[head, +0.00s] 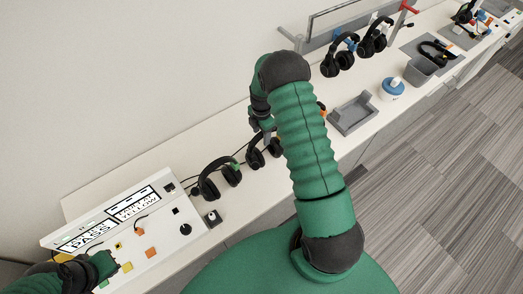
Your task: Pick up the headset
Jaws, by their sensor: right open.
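A black headset (218,178) with a green mark lies on the white bench left of centre. A second black headset (255,158) lies just right of it, partly hidden by my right arm. My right gripper (266,133) is open and points down at this second headset, very close above it. I cannot tell whether it touches. Two more black headsets (338,59) (373,42) hang at the back of the bench. My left gripper (108,266) is low at the left by the control panel; its fingers are too small to read.
The white test panel (150,228) with "PASS" and "YELLOW" labels fills the bench's left end. A grey tray (353,114), a blue-and-white round item (393,88) and a grey bin (420,68) stand to the right. Grey floor (440,180) lies beyond the front edge.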

